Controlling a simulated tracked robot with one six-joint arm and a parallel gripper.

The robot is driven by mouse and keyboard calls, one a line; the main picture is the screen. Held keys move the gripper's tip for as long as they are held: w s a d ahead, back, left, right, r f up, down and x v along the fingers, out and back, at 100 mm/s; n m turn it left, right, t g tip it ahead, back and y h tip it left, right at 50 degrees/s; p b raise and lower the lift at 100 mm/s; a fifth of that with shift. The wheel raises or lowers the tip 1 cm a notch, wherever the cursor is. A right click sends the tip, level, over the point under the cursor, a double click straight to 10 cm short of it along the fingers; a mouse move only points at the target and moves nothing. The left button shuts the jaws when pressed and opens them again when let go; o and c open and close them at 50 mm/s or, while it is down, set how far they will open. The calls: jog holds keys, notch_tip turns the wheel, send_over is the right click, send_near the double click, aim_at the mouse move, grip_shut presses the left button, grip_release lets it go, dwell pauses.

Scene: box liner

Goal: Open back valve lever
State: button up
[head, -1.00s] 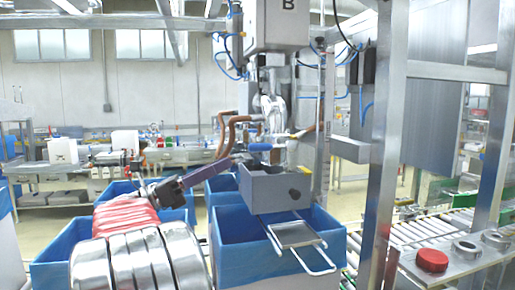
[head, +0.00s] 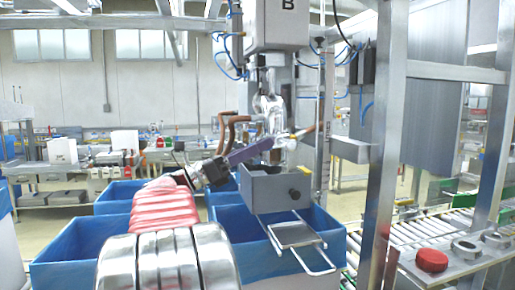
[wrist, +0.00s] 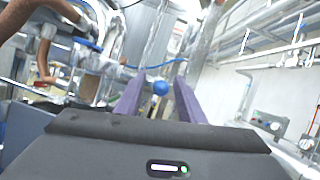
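The valve assembly (head: 268,112) is a shiny metal body with brown hoses, hanging above a grey box and a blue-lined box. My gripper (head: 263,147) has two purple fingers and reaches in from the left, just above the grey box. In the wrist view a round blue lever end (wrist: 160,88) shows between the open fingertips, with gaps on both sides. I cannot tell how deep it lies between them. In the head view my fingers hide this blue handle. Another blue handle (wrist: 88,44) shows at the upper left of the wrist view.
The grey box (head: 274,191) with a black knob sits directly below my gripper. A blue-lined box (head: 240,230) stands beneath it, with a metal tray frame (head: 292,235) in front. A metal post (head: 383,150), a roller conveyor and a red cap (head: 432,260) are on the right.

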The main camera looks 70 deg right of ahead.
jog(key=shift+c, duration=0.4)
grip_shut()
